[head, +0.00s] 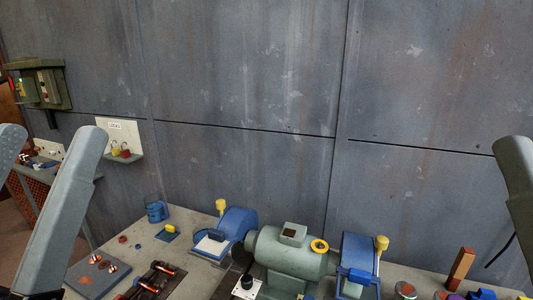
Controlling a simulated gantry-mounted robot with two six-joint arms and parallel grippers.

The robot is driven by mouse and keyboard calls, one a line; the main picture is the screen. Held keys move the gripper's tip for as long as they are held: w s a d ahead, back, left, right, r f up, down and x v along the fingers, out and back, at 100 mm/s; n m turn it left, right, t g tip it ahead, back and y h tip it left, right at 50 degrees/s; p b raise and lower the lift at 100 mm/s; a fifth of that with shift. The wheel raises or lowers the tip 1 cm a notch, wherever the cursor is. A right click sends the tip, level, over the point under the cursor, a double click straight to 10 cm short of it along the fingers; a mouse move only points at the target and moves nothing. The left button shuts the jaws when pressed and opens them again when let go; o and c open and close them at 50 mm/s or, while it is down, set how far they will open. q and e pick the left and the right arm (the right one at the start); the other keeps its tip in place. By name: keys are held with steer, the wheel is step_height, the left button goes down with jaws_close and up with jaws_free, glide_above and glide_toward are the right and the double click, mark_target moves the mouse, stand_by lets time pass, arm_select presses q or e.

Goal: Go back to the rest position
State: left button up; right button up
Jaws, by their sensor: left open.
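My left arm (60,215) comes in at the left and runs down out of the bottom edge. My left gripper is open, low at the bottom left; its fingertips are hard to make out. My right arm (515,180) shows only as a link at the right edge, and its gripper is outside the picture. A grey board (88,285) with small copper-coloured pieces (112,267) lies on the bench at the lower left. Beside it are dark parts with red-orange ends (163,267), partly cut off by the bottom edge.
A green bench grinder (290,258) with blue guards (238,222) stands at the centre front. A blue mug (156,209) stands behind the board. A wooden block (460,268) and small round pieces (405,290) are at the right. A grey panelled wall (250,80) closes off the back.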

step_height(320, 180, up, 34)
steer(key=p, duration=3)
steer(key=shift+f, duration=0.2)
steer(key=shift+w+a+f, duration=0.1)
